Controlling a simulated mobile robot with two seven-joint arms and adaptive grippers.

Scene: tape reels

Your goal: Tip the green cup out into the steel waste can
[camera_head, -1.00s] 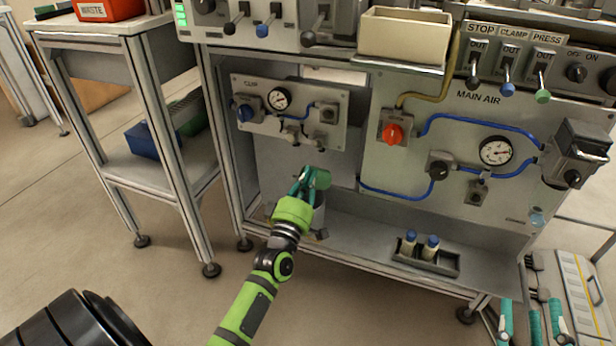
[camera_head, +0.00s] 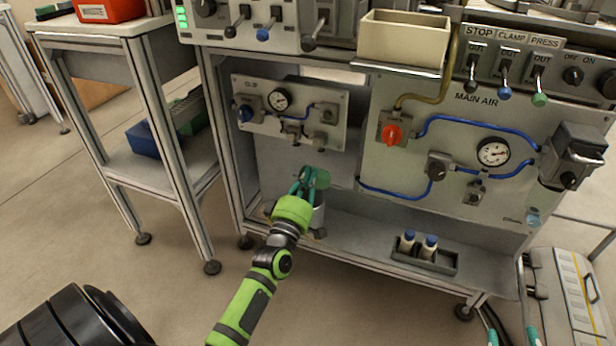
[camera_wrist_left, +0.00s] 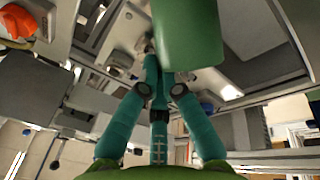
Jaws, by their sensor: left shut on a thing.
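The green cup (camera_head: 320,179) is held tilted in my left gripper (camera_head: 308,183), over the steel waste can (camera_head: 318,215). The can stands on the lower shelf of the bench, partly hidden behind the gripper and cup. In the left wrist view the cup (camera_wrist_left: 188,35) fills the top middle, at the ends of the teal fingers (camera_wrist_left: 158,62). The cup's inside and anything falling from it cannot be made out. Teal fingertips of my right gripper (camera_head: 513,338) show apart at the bottom right edge, with nothing seen between them.
A valve panel with a gauge (camera_head: 280,101) is above the can. The main air panel (camera_head: 475,145) stands to the right. A small tray (camera_head: 450,265) with two blue-capped bottles sits on the shelf right of the can. A side table (camera_head: 140,175) stands left.

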